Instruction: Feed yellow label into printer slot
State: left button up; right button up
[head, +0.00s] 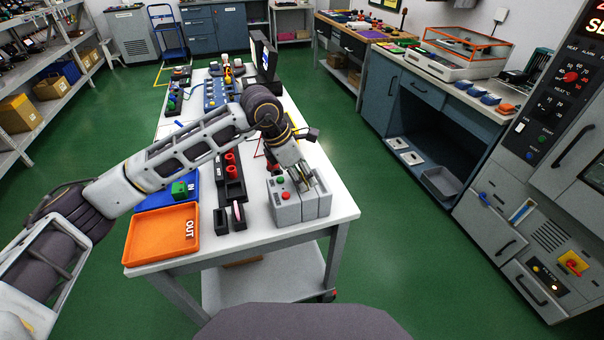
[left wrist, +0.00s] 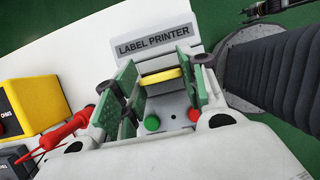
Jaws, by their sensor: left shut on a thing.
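The grey label printer (head: 288,212) stands at the near right corner of the white table, with a green and a red button on top. Its sign reads LABEL PRINTER in the left wrist view, where its buttons (left wrist: 152,122) also show. My left gripper (head: 304,184) points down over the printer's top. In the left wrist view its green-padded fingers (left wrist: 163,88) are shut on the yellow label (left wrist: 162,76), which spans between them above the printer. The slot is mostly hidden; I cannot tell whether the label touches it. My right gripper is not in view.
Left of the printer are a black holder with red rolls (head: 232,180), an orange OUT tray (head: 160,236) and a blue tray (head: 160,196). A red probe (left wrist: 66,128) and a yellow meter (left wrist: 32,100) lie close by. The table's front edge is near the printer.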

pick_arm(q)
jog(key=shift+f, duration=0.25)
jog(key=o, duration=0.9)
jog(key=shift+v, duration=6)
jog(key=shift+r, duration=0.1)
notch_tip(320, 180, up, 9)
jog(key=p, duration=0.8)
jog(key=shift+p, duration=0.3)
jog(key=shift+r+p, duration=0.4)
jog(key=shift+p, duration=0.15)
jog(key=shift+f, duration=0.1)
